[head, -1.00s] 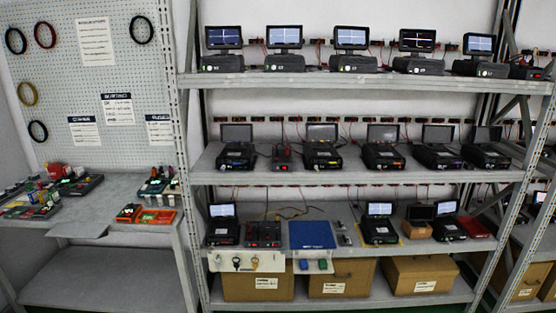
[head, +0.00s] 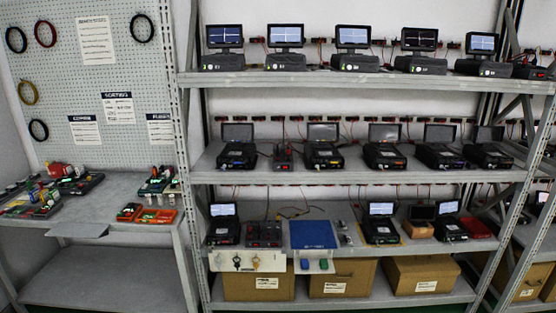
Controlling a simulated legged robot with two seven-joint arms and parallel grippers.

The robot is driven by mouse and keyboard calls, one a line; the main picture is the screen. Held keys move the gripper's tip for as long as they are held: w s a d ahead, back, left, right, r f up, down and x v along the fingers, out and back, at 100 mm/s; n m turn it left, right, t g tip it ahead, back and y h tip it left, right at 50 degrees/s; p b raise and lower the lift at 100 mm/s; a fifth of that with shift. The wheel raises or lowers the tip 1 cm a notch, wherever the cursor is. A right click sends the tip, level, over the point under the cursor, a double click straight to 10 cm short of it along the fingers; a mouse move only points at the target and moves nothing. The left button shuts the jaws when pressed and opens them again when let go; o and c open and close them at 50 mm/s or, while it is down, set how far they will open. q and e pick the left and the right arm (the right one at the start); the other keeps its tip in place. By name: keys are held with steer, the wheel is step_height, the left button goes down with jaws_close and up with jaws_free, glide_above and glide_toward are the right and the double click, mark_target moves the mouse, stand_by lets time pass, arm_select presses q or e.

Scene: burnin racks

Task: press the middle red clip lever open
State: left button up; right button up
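Neither of my grippers shows in the head view. Small red and black clips (head: 300,120) line the strip behind the middle shelf (head: 400,176), with similar ones behind the top shelf. A dark unit with small red parts (head: 263,234) sits on the lower shelf, left of a flat blue mat (head: 313,235). A small grey piece (head: 343,233) lies just right of the mat. These parts are too small to tell which is the middle red clip lever, or whether any lever is open.
Several testers with screens (head: 380,222) stand on the three shelves. Cardboard boxes (head: 257,285) sit below. A white panel with hanging keys (head: 247,261) fronts the lower shelf. At left, a bench (head: 110,212) holds trays and an orange bin (head: 158,217); its lower shelf is bare.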

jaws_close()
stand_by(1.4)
